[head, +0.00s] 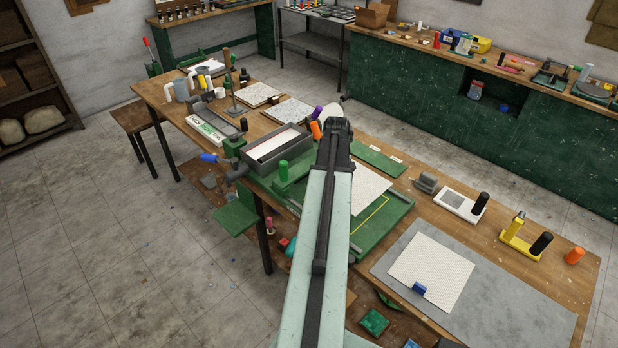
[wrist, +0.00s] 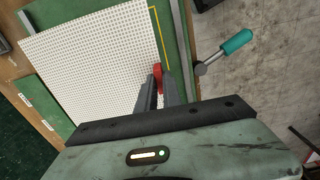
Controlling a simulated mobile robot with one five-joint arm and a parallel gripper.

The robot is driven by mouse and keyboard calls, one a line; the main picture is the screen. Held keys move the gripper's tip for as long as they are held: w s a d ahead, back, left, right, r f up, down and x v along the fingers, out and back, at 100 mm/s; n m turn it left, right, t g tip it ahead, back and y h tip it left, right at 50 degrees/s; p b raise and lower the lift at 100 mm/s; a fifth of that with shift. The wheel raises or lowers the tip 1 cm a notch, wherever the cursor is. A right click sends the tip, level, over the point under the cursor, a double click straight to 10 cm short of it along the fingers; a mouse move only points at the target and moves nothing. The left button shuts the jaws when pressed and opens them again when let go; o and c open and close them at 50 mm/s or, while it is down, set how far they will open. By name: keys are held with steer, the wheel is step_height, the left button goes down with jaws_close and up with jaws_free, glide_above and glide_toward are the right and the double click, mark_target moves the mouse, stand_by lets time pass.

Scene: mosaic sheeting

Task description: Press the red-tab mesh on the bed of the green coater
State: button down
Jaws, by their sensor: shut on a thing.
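The white mesh (wrist: 90,60) with its red tab (wrist: 158,75) fills the upper left of the wrist view. My gripper (wrist: 160,88) is shut on the red tab at the mesh's edge. The mesh (head: 371,188) also shows right of my arm in the head view, where the tab and my fingers are hidden. The green coater's bed (head: 392,228) lies beneath the mesh, with part of its yellow outline (head: 370,215) bare. The mesh is over the bed but appears offset from the outline; I cannot tell whether it touches the bed.
A teal-handled lever (wrist: 237,42) stands beside the coater. A second white mesh (head: 440,265) with a blue tab (head: 419,288) lies on a grey mat (head: 520,300) at the right. A grey tray (head: 247,159) and a green post (head: 283,171) stand left of my arm.

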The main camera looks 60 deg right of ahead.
steer(key=shift+w, duration=0.3)
steer(key=shift+w, duration=0.2)
steer(key=shift+f, duration=0.15)
step_height(320, 180, down, 8)
steer(key=b, duration=0.8)
steer(key=shift+s, duration=0.1)
steer(key=shift+b, duration=0.3)
steer(key=c, duration=1.4)
jaws_free()
steer(key=shift+c, duration=0.2)
